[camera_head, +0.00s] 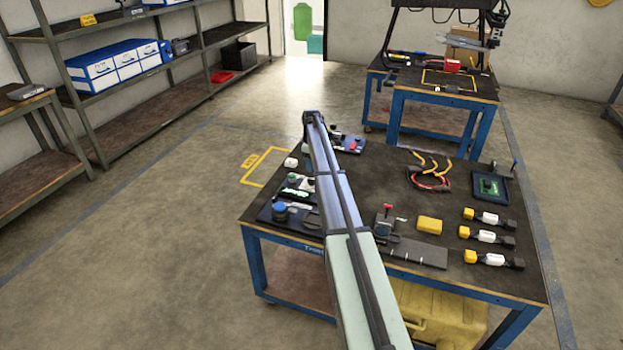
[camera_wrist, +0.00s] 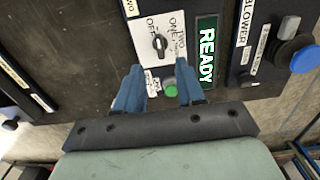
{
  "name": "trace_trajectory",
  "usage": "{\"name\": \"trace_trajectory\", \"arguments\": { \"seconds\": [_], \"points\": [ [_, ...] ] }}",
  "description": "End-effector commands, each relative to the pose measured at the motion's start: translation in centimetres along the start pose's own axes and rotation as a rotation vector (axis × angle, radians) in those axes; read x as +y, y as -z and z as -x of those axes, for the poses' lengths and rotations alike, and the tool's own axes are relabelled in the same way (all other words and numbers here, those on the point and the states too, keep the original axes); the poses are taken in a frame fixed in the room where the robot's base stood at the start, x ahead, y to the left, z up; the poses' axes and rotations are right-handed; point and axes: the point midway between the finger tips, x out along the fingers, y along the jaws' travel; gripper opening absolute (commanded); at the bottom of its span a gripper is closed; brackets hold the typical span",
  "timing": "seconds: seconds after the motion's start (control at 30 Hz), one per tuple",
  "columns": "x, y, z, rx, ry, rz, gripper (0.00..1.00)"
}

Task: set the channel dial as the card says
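The channel dial (camera_wrist: 159,43) is a small dark knob on a white plate in the wrist view. OFF, ONE and TWO are printed around it, tilted in the picture. I cannot tell for sure which mark its pointer faces. My gripper (camera_wrist: 160,76) is open, its two blue fingers apart with nothing between their tips. The tips are just below the dial in the picture and do not touch it. A green button (camera_wrist: 170,88) shows between the fingers. I cannot pick out a readable instruction card. In the head view my arm covers part of the panel area and my fingers cannot be made out.
A lit green READY sign (camera_wrist: 207,48) is right of the dial. Beyond it is a BLOWER panel with a blue knob (camera_wrist: 305,59).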

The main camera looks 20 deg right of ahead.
Motion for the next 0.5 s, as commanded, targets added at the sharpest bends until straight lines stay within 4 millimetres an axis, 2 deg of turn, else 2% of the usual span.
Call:
{"name": "trace_trajectory", "arguments": {
  "seconds": [0.1,0.3,0.5],
  "points": [
    [0.0,0.0,-2.2,0.0,0.001,0.0,0.38],
    [0.0,0.0,-5.2,0.0,0.0,0.0,0.38],
    [0.0,0.0,-6.9,0.0,0.0,0.0,0.38]
  ]
}}
